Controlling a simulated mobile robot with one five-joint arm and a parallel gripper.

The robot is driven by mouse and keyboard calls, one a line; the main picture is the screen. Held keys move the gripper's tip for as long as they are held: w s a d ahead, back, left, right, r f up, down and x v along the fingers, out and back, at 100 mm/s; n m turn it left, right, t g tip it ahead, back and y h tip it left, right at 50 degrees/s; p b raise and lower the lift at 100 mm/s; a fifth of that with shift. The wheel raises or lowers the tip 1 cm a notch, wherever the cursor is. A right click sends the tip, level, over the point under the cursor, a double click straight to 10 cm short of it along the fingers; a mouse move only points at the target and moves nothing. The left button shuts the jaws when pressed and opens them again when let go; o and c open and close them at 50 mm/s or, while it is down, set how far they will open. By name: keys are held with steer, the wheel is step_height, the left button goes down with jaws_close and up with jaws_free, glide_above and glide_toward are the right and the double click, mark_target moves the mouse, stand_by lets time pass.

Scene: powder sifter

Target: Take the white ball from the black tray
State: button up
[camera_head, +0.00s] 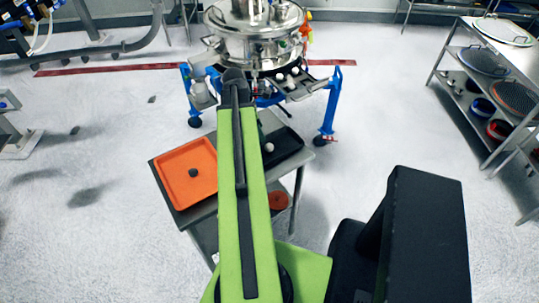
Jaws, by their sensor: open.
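The white ball (269,147) lies in the black tray (289,139), near the tray's left side as seen here. The black tray rests on a grey cart, and my green arm covers its left part. My arm reaches up the picture from the bottom, and its dark far joint shows above the trays, in front of the steel machine. My gripper cannot be made out beyond that joint.
An orange tray (186,196) holding a dark ball (193,173) sits left of my arm on the cart. The steel sifter (257,48) on blue legs stands behind. Shelves (484,88) with sieves and bowls are at right. The floor between is clear.

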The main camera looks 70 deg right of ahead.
mark_target(268, 145)
steer(key=b+x, duration=0.4)
steer(key=x, duration=0.1)
steer(key=shift+f, duration=0.4)
steer(key=shift+s+d, duration=0.1)
steer(key=b+x, duration=0.5)
steer(key=shift+d+f, duration=0.15)
steer(key=shift+d, duration=0.15)
steer(key=shift+r, duration=0.2)
jaws_close()
